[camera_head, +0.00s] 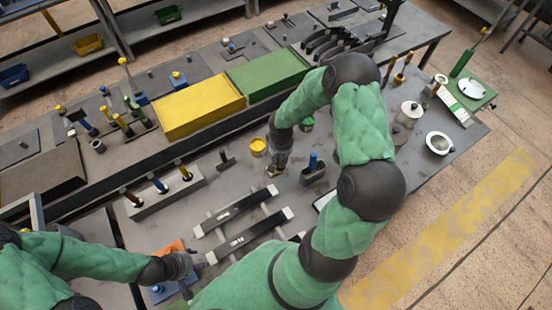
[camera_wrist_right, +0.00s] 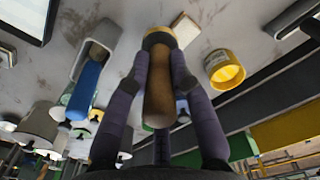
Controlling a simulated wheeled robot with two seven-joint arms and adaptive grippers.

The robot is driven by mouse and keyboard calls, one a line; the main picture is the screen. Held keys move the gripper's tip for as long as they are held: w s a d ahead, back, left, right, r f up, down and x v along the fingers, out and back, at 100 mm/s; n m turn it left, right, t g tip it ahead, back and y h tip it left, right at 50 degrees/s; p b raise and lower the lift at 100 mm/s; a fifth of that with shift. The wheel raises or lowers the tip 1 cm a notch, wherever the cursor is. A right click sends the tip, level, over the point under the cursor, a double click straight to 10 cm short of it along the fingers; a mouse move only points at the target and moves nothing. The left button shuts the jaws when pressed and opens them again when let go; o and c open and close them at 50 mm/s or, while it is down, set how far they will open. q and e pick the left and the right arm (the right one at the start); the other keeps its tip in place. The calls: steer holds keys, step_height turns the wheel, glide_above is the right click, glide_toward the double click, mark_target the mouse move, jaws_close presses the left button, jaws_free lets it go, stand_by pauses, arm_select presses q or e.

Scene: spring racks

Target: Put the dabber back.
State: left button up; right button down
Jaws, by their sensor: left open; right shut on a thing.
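My right gripper (camera_head: 277,165) is shut on a dabber (camera_wrist_right: 158,95) and holds it by its wooden handle, with a yellow and dark head at the far end. In the head view, the dabber is mostly hidden by the gripper. A yellow pot (camera_head: 258,147) stands just left of the gripper and also shows in the wrist view (camera_wrist_right: 225,70). A small pale pad (camera_head: 272,189) lies just below the gripper. A blue-handled tool (camera_head: 313,160) sits in a grey holder (camera_head: 314,177) to the right. My left gripper (camera_head: 187,281) is open at the lower left, partly hidden.
A grey rack (camera_head: 190,189) holds three coloured-handled tools. Two dark leaf springs (camera_head: 228,217) lie across bars in front. An orange item (camera_head: 170,248) lies beside my left gripper. A green pot (camera_head: 307,124) is partly behind my right arm. Yellow (camera_head: 200,105) and green (camera_head: 268,74) boxes stand behind.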

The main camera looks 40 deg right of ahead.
arm_select(q)
steer(key=shift+f+b, duration=1.6)
arm_select(e)
steer(key=shift+w+d+f, duration=0.4)
steer(key=shift+w+f, duration=0.5)
steer(key=shift+f, duration=0.7)
steer(key=shift+w+d+f, duration=0.35)
steer(key=shift+w+f, duration=0.6)
steer(key=shift+f, duration=0.65)
steer(key=shift+w+d+f, duration=0.4)
steer(key=shift+w+f, duration=0.5)
steer(key=shift+f, duration=0.7)
steer(key=shift+r, duration=0.1)
arm_select(q)
steer(key=shift+f, duration=0.2)
arm_select(e)
steer(key=shift+f, duration=0.2)
steer(key=c, duration=1.1)
jaws_free()
arm_select(q)
steer(key=shift+r, duration=0.2)
arm_select(e)
steer(key=shift+r, duration=0.15)
